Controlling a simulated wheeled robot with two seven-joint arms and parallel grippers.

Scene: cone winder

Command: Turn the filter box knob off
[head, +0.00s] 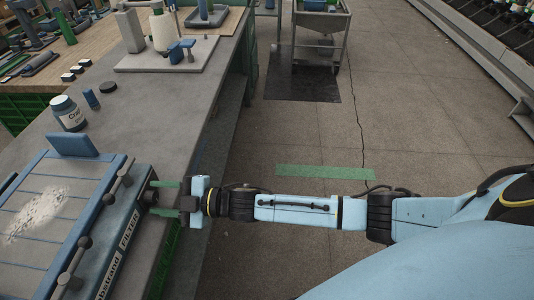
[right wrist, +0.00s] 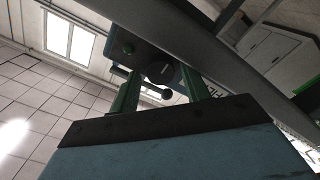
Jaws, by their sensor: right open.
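The filter box (head: 118,240) stands on the bench at the lower left of the head view, with a "FILTER" label on its dark front face. Its dark round knob (head: 150,197) sits near the far end of that face. My right gripper (head: 161,198) comes in from the right, its two green fingers open and pointing at the knob. In the right wrist view the knob (right wrist: 160,73) shows between the open fingers (right wrist: 160,82); I cannot tell whether they touch it. The knob's pointer marking is too small to read. My left gripper is not in view.
Bar handles (head: 118,182) run along the box's top edge. A white jar (head: 67,113) and a black cap (head: 108,87) stand farther back on the bench. A cart (head: 320,25) is beyond; the floor beside the bench is open.

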